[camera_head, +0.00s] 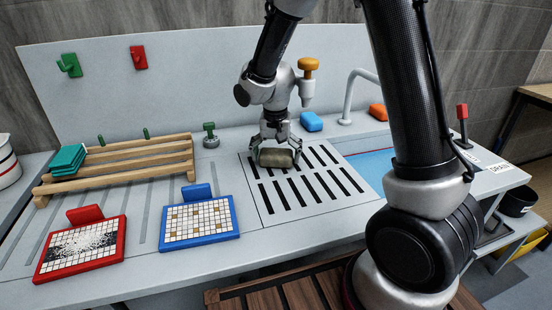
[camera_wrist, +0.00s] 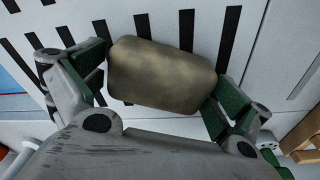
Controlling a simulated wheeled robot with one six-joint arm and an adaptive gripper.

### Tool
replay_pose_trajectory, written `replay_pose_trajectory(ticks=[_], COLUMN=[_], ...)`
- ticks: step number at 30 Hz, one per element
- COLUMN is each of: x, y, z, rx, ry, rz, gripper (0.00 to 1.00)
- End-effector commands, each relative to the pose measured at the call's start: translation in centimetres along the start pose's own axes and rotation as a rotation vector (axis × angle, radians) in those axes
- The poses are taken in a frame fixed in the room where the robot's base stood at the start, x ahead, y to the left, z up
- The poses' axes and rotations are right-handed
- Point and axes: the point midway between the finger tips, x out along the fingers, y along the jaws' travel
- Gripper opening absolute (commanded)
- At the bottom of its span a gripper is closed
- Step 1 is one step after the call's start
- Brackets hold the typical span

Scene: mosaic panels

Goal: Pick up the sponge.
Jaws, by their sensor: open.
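The sponge (camera_head: 277,158) is a tan-olive block with rounded edges, lying on the slotted drain area of the counter. In the wrist view the sponge (camera_wrist: 160,75) lies slightly tilted between my two finger pads. My gripper (camera_head: 276,148) points down over it, with one finger at each end. In the wrist view the green pads of my gripper (camera_wrist: 157,84) are spread apart. They sit very close to the sponge's ends, and I cannot tell whether they touch it. The sponge's underside is hidden.
A wooden rack (camera_head: 120,168) with green tiles stands left. Red (camera_head: 83,248) and blue (camera_head: 199,220) mosaic panels lie in front. A blue-floored basin (camera_head: 372,168) is right.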

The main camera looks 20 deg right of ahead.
Motion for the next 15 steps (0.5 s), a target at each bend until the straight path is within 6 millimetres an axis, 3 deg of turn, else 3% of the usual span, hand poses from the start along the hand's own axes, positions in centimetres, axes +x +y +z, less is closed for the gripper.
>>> replay_pose_trajectory(ticks=[5,10,15], x=[0.0,-0.01,-0.02], y=[-0.01,-0.01,-0.01], z=[-0.02,-0.02,-0.02], rx=[0.0,0.0,-0.001], ry=[0.001,0.001,0.001], rz=[0.0,0.0,0.0], gripper=[1.0,0.75,0.72])
